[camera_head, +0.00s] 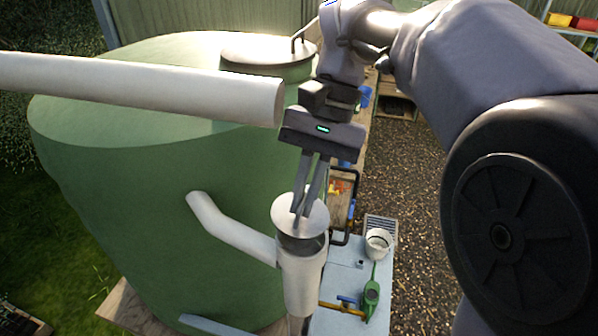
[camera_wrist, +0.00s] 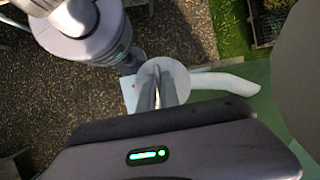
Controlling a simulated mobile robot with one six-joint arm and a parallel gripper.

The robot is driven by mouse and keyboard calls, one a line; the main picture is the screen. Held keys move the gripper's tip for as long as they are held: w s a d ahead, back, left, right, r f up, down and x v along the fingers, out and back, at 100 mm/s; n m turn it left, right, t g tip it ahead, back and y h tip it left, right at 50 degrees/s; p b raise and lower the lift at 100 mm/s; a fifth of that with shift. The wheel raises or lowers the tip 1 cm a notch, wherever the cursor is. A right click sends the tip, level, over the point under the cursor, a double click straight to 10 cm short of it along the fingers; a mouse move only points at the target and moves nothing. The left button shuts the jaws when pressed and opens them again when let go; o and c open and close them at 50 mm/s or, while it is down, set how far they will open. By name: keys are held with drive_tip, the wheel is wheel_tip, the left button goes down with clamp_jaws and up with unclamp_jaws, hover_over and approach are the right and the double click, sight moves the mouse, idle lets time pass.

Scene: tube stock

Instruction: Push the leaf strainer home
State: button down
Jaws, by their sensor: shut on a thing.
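The leaf strainer (camera_head: 285,218) has a round white top, with a dark part showing below it. It sits at the mouth of an upright white pipe housing (camera_head: 303,278), and its white top stands above the rim. How deep the strainer reaches inside is hidden. My gripper (camera_head: 301,208) points down from above and is shut on the strainer, its fingers at the middle of the white top. In the wrist view the white top (camera_wrist: 176,72) shows around the fingertips (camera_wrist: 157,100); what they grip is hidden there.
A white side pipe (camera_head: 235,232) joins the housing to a big green tank (camera_head: 120,210). A wide white pipe (camera_head: 140,88) crosses left of my gripper. A pale blue bench (camera_head: 345,258) holds a white cup (camera_head: 377,243) and a green tool (camera_head: 371,292). Gravel lies to the right.

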sight(302, 221)
drive_tip(key=shift+s+d+g+h+p, duration=0.3)
drive_tip(key=shift+d+h+p, duration=0.5)
drive_tip(key=shift+p, duration=0.7)
drive_tip(key=shift+w+a, duration=0.1)
drive_tip(key=shift+a, duration=0.15)
drive_tip(key=shift+w+a+p, duration=0.25)
drive_tip(key=shift+a+p, duration=0.05)
drive_tip(key=shift+a, duration=0.4)
drive_tip(key=shift+r, duration=0.1)
idle(0.6)
drive_tip(key=shift+f+b, duration=1.05)
drive_tip(key=shift+f, duration=1.8)
idle(2.0)
